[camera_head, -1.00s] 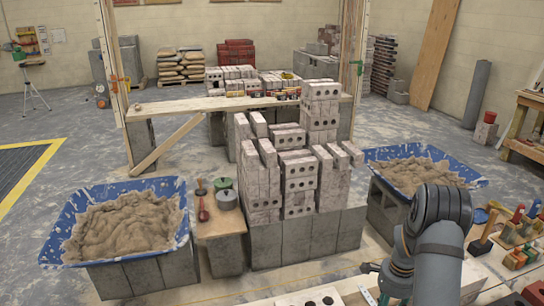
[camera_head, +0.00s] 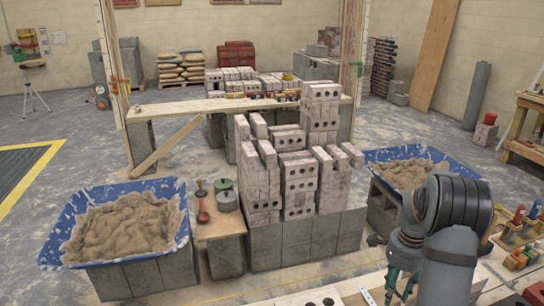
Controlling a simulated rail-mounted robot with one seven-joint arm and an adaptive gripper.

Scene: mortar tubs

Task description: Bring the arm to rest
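My arm (camera_head: 447,245) stands at the lower right of the head view, its dark rounded joint at the top. My gripper (camera_head: 396,294) hangs to the left of the arm, over the pale front bench. Its greenish finger parts point down, small and near the bottom edge. I cannot tell whether they are open or shut, and I make out nothing held. The left blue tub (camera_head: 52,237) and the right blue tub (camera_head: 376,153) both hold mortar. My arm partly covers the right tub's block support.
Stacked perforated bricks (camera_head: 299,178) stand on grey blocks (camera_head: 283,245) in the middle. Tools on a wooden rack (camera_head: 515,245) lie right of my arm.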

